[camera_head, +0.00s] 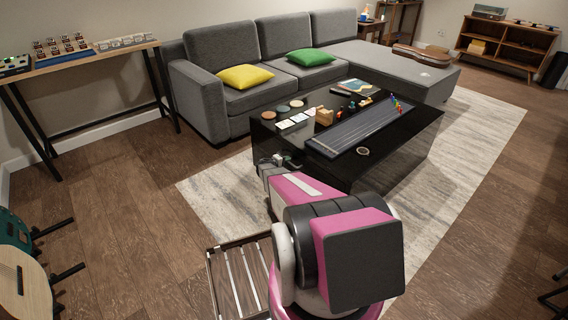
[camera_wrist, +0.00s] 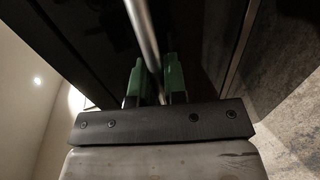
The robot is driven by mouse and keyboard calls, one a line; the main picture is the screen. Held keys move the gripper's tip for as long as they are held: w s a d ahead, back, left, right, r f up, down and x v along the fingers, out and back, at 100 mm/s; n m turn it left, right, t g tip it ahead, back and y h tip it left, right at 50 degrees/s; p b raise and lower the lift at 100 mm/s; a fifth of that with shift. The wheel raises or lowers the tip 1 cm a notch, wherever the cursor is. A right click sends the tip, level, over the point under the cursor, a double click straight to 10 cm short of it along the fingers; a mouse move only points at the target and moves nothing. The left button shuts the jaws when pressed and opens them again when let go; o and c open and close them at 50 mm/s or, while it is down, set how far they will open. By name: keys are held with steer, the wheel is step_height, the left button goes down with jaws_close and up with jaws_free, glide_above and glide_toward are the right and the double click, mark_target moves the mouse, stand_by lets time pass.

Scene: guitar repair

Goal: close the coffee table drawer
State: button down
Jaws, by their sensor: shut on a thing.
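The glossy black coffee table (camera_head: 415,115) stands on the rug in front of the sofa. My arm reaches from the lower right of the head view to the table's near left end, where my gripper (camera_head: 270,164) is small and partly hidden by my wrist. In the wrist view, the green fingers of my gripper (camera_wrist: 156,82) are on either side of a round metal bar handle (camera_wrist: 143,35) and shut on it. The dark drawer front (camera_wrist: 205,45) lies behind the bar. How far the drawer stands out cannot be told clearly.
The tabletop holds coasters, cards, a wooden piece and a long dark stringed instrument (camera_head: 350,130). A grey sofa (camera_head: 215,95) stands behind. A slatted wooden stand (camera_head: 240,280) is at the lower middle, near my arm.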

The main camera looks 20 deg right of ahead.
steer(key=shift+w+d, duration=0.1)
steer(key=shift+d, duration=0.05)
steer(key=c, duration=1.2)
jaws_free()
steer(key=shift+d, duration=0.1)
steer(key=v, duration=1)
steer(key=shift+a, duration=0.4)
